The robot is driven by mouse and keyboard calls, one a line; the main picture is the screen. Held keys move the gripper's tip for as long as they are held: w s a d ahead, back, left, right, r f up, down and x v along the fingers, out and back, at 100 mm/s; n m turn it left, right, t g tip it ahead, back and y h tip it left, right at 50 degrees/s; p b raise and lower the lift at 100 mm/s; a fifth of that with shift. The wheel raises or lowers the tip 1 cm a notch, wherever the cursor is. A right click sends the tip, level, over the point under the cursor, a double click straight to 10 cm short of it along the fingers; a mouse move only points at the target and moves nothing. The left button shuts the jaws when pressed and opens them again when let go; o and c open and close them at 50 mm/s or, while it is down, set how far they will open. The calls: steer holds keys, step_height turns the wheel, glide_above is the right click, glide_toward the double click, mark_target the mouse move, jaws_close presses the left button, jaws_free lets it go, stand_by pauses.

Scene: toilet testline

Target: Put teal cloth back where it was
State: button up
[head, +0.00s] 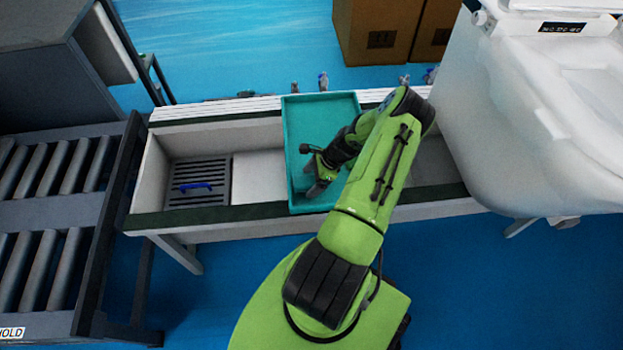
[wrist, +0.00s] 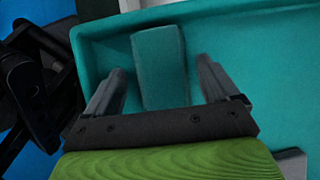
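The teal cloth (wrist: 158,62) is a flat rectangular piece lying inside a teal tray (wrist: 265,45) in the wrist view. My gripper (wrist: 161,74) is open, with one finger on each side of the cloth in the picture and gaps between. I cannot tell whether the fingertips are down at the cloth's height. In the head view my gripper (head: 318,188) reaches down into the front part of the teal tray (head: 308,112). The cloth cannot be made out there.
The tray sits across a long white trough bench (head: 255,135). A blue-handled item (head: 196,186) lies on a dark grate at left. A roller conveyor (head: 50,185) stands left, a white toilet (head: 540,120) right. Cardboard boxes (head: 380,30) stand behind.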

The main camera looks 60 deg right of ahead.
steer(key=p+v, duration=0.3)
steer(key=v, duration=0.9)
steer(key=w+a+r+n+g+h, duration=0.2)
steer(key=w+a+r+n, duration=0.2)
steer(key=a+r+n, duration=0.65)
steer(key=w+a+r+n+g+h, duration=0.15)
steer(key=w+a+r+n, duration=0.45)
steer(key=r, duration=0.8)
steer(key=s+a+r+n+t, duration=0.2)
steer(key=s+a+r+n, duration=0.3)
steer(key=s+a, duration=0.2)
steer(key=s+a+r+n+t, duration=0.2)
steer(key=s+a+r+n, duration=0.2)
steer(key=a, duration=0.7)
steer(key=s+n, duration=0.2)
steer(key=s, duration=0.1)
steer(key=shift+a+r+t, duration=0.25)
steer(key=shift+r+t, duration=0.1)
steer(key=shift+w, duration=0.1)
